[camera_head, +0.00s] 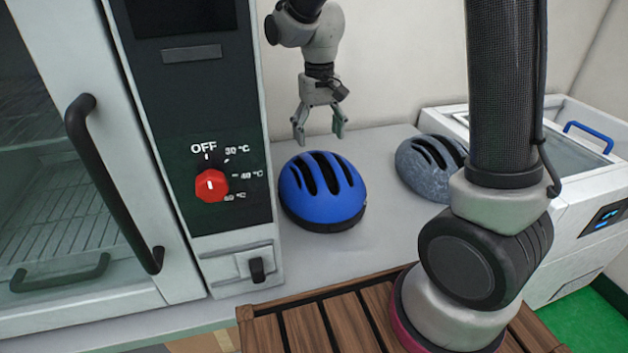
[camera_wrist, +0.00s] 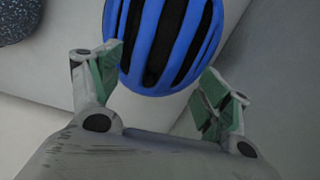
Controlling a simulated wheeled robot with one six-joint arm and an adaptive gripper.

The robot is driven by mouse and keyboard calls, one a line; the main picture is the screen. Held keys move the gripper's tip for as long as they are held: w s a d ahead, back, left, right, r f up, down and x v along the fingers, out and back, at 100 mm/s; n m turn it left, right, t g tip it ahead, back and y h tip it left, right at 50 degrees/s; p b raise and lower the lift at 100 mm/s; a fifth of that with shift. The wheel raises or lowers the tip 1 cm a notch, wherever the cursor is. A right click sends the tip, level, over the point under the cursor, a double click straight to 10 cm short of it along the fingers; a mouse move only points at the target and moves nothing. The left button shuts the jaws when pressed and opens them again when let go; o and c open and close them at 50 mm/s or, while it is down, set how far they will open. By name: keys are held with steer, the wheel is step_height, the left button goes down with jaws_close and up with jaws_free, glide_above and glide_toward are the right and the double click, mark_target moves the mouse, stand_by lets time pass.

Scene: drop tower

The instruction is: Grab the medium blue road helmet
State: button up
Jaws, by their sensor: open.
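The blue road helmet (camera_head: 322,192) with black vents sits on the light grey counter, beside the oven-like cabinet. My gripper (camera_head: 320,138) is open and empty, its fingers pointing down just above and behind the helmet in the head view. In the wrist view the blue helmet (camera_wrist: 163,45) fills the upper middle, cut off by the top edge. The green-padded fingertips of my gripper (camera_wrist: 160,78) stand on either side of the helmet's near end. I cannot tell whether they touch it.
A grey speckled helmet (camera_head: 428,166) sits to the right on the counter (camera_head: 385,228); it shows at upper left in the wrist view (camera_wrist: 18,20). A cabinet with a red dial (camera_head: 211,186) stands close on the left. A white bath unit (camera_head: 560,170) stands at right.

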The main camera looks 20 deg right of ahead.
mark_target(320, 159)
step_height(320, 159, down, 8)
steer(key=shift+s+d+r, duration=0.1)
steer(key=shift+s, duration=0.05)
stand_by(0.4)
steer(key=shift+c, duration=0.3)
steer(key=c, duration=1.2)
